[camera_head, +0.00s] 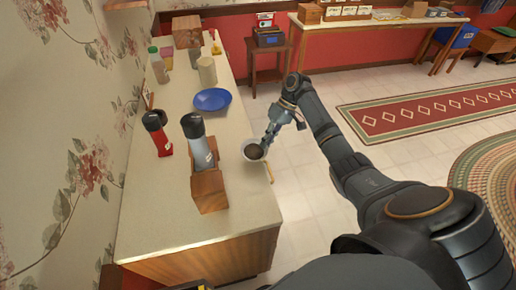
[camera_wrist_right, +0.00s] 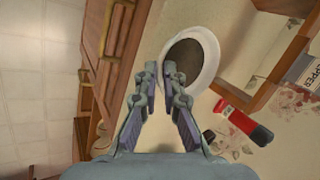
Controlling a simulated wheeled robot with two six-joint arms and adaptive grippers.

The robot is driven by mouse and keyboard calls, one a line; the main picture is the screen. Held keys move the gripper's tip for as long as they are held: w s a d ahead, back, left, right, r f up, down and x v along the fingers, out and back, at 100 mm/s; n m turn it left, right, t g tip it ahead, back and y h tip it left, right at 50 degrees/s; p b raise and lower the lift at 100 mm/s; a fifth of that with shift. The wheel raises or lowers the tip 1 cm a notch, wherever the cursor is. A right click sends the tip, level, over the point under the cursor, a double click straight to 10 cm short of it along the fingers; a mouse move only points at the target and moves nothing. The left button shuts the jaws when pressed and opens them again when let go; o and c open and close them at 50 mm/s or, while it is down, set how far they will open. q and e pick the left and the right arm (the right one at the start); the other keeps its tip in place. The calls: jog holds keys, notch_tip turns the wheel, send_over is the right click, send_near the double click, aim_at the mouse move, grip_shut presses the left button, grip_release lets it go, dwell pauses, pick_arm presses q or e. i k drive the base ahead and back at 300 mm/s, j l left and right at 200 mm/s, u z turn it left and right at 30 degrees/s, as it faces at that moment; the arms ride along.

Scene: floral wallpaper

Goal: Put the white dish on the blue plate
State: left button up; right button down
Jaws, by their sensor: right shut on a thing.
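The white dish (camera_head: 245,149) has a dark brown inside and is at the right edge of the counter. My right gripper (camera_head: 266,142) is shut on its rim. In the right wrist view, the fingers (camera_wrist_right: 161,76) pinch the near left rim of the white dish (camera_wrist_right: 211,61). I cannot tell whether the dish touches the counter. The blue plate (camera_head: 212,99) lies flat and empty farther back on the counter. My left gripper is not in view.
A beige canister (camera_head: 207,70) stands behind the plate. Counter between dish and plate is clear.

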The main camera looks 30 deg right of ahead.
aim_at(213, 102)
jog(key=l, duration=0.65)
jog(key=i+l, duration=0.1)
jog(key=l, duration=0.55)
